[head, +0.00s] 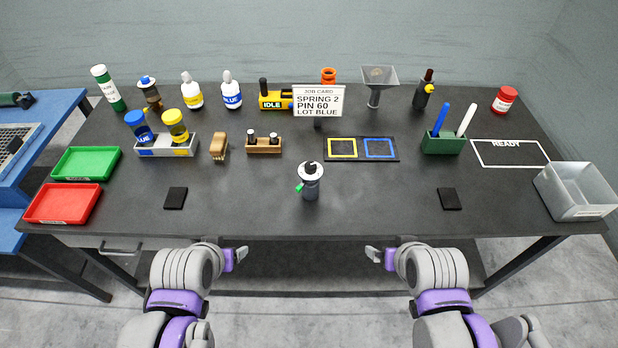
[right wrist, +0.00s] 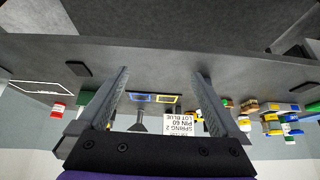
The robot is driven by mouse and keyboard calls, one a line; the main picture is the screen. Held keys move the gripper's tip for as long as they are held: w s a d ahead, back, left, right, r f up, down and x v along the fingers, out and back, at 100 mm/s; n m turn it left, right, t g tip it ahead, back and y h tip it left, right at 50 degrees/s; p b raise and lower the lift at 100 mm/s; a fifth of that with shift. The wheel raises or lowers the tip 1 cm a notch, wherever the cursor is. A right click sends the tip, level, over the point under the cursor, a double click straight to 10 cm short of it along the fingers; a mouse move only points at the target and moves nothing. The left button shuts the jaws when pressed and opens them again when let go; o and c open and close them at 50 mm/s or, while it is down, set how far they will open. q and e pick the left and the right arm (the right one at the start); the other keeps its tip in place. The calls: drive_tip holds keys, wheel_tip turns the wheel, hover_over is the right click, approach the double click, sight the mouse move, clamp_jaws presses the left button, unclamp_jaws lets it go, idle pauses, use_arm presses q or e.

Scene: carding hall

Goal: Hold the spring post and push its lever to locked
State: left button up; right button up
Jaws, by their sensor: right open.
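The spring post (head: 311,187) is a dark grey upright cylinder with a white disc and black knob on top. It stands near the middle front of the table. A small green lever (head: 299,187) sticks out from its left side. My left gripper (head: 242,254) is in front of the table edge, left of the post and apart from it; its jaw opening cannot be made out. My right gripper (head: 373,254) is in front of the edge, right of the post. In the right wrist view its fingers (right wrist: 161,73) are spread, with nothing between them. I cannot make out the post there.
A job card (head: 319,101) reading SPRING 2, PIN 60, LOT BLUE stands behind the post. A dark plate with yellow and blue squares (head: 361,149) lies behind right. Black pads (head: 175,198) (head: 450,198) lie to both sides. The table around the post is clear.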

drive_tip(key=m+g+y+b, duration=0.6)
drive_tip(key=m+y+b, duration=0.7)
drive_tip(key=m, duration=0.4)
approach(314, 187)
drive_tip(key=shift+y, duration=0.4)
drive_tip(key=f, duration=0.1)
drive_tip(key=w+f, duration=0.1)
drive_tip(key=f+p, duration=0.1)
drive_tip(key=f, duration=0.1)
drive_tip(key=shift+w, duration=0.4)
drive_tip(key=shift+w+d+f+m+y, duration=0.3)
drive_tip(key=shift+w+m, duration=0.1)
drive_tip(key=shift+m, duration=0.1)
use_arm(q)
drive_tip(key=s+f+b, duration=0.1)
drive_tip(key=s+f, duration=0.2)
drive_tip(key=f, duration=0.6)
drive_tip(key=s+f+g+b, duration=0.1)
drive_tip(key=s+f, duration=0.2)
drive_tip(key=f, duration=0.6)
drive_tip(key=shift+s+d+f, duration=0.15)
drive_tip(key=shift+s+f, duration=0.1)
drive_tip(key=shift+s, duration=0.05)
use_arm(e)
drive_tip(key=shift+x, duration=5)
drive_tip(key=shift+s+r, duration=0.1)
drive_tip(key=shift+r, duration=0.05)
clamp_jaws()
